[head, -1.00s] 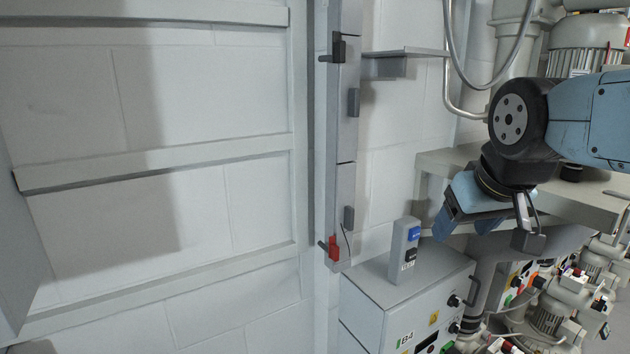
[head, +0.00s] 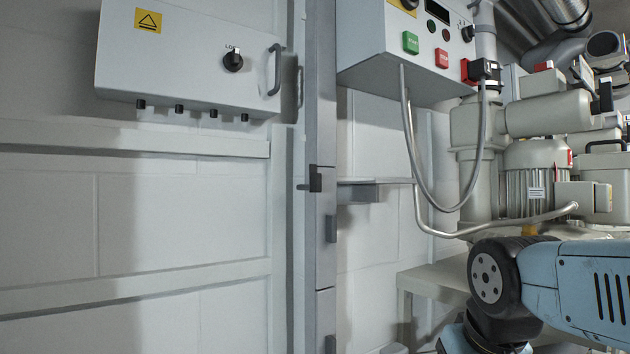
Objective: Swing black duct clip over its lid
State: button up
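A tall narrow grey duct (head: 320,130) runs up the wall left of centre in the head view. The black duct clip (head: 315,181) is on the duct; its short arm points out to the left, away from the lid face. The lid (head: 325,265) below it is a flat grey panel with a dark seam near its lower end. Grey handle-like tabs (head: 331,228) stand at the lid's right edge. My arm is at the lower right, well apart from the clip. My gripper's fingers are below the picture edge.
A grey shelf bracket (head: 375,186) juts out right of the duct near clip height. A control box (head: 405,50) hangs above it, with a looping grey cable (head: 414,165). Another wall box (head: 190,55) is at upper left. Blowers (head: 535,165) crowd the right.

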aim_at(315, 179)
jog(key=z, duration=1.05)
jog(key=k, duration=1.75)
jog(key=u, duration=0.85)
jog(key=i, duration=1)
jog(key=u, duration=0.05)
